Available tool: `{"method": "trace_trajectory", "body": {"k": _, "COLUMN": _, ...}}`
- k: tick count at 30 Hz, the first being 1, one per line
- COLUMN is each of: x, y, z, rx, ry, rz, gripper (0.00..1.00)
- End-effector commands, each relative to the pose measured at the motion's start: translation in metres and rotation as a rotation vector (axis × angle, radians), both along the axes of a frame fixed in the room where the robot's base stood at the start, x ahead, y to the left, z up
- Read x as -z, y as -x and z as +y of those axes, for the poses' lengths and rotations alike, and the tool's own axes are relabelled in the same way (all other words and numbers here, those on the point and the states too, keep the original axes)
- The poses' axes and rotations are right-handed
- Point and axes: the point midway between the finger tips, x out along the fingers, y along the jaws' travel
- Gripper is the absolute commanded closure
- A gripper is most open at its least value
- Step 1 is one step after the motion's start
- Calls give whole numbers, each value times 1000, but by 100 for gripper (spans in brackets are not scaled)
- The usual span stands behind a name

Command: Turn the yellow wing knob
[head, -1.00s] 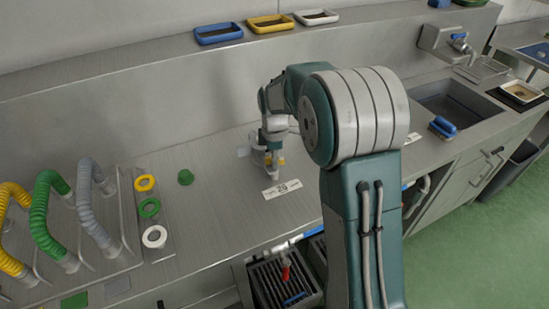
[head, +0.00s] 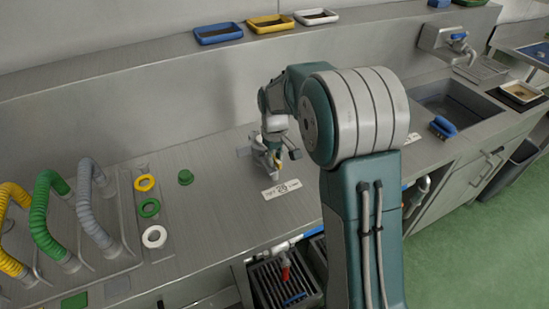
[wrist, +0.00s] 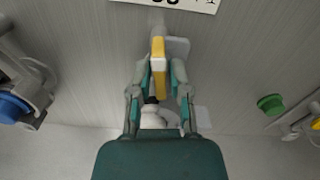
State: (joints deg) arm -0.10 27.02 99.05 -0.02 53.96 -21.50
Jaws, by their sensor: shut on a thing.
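The yellow wing knob (wrist: 158,49) stands upright between my fingers in the wrist view, its yellow wing edge-on with a pale middle. A pale grey fitting (wrist: 178,48) shows behind it. My gripper (wrist: 160,77) is shut on the knob, one finger on each side. In the head view my gripper (head: 275,158) is low over the steel counter, and only a small bit of the yellow knob (head: 278,161) shows; the rest is hidden by the fingers.
A white number plate (head: 282,189) lies in front of the knob on the counter (head: 225,200). A green knob (head: 185,177), coloured rings (head: 149,208) and ribbed hoses (head: 50,215) are at the left. A sink (head: 455,103) and blue brush (head: 443,127) are at the right.

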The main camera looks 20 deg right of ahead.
Motion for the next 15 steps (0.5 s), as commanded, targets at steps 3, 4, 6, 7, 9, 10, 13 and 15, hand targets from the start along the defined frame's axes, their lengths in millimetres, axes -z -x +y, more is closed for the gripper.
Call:
{"method": "trace_trajectory", "body": {"k": 3, "x": 0, "y": -1, "z": 0, "rx": 111, "ry": -1, "rz": -5, "gripper": 100}}
{"method": "trace_trajectory", "body": {"k": 4, "x": 0, "y": -1, "z": 0, "rx": 139, "ry": -1, "rz": -5, "gripper": 100}}
{"method": "trace_trajectory", "body": {"k": 6, "x": 0, "y": -1, "z": 0, "rx": 206, "ry": -1, "rz": -5, "gripper": 100}}
{"method": "trace_trajectory", "body": {"k": 7, "x": 0, "y": -1, "z": 0, "rx": 235, "ry": -1, "rz": -5, "gripper": 100}}
{"method": "trace_trajectory", "body": {"k": 9, "x": 0, "y": -1, "z": 0, "rx": 301, "ry": -2, "rz": -5, "gripper": 100}}
{"method": "trace_trajectory", "body": {"k": 10, "x": 0, "y": -1, "z": 0, "rx": 330, "ry": -2, "rz": -5, "gripper": 100}}
{"method": "trace_trajectory", "body": {"k": 13, "x": 0, "y": -1, "z": 1, "rx": 425, "ry": -1, "rz": -5, "gripper": 100}}
{"method": "trace_trajectory", "body": {"k": 15, "x": 0, "y": -1, "z": 1, "rx": 491, "ry": -1, "rz": -5, "gripper": 100}}
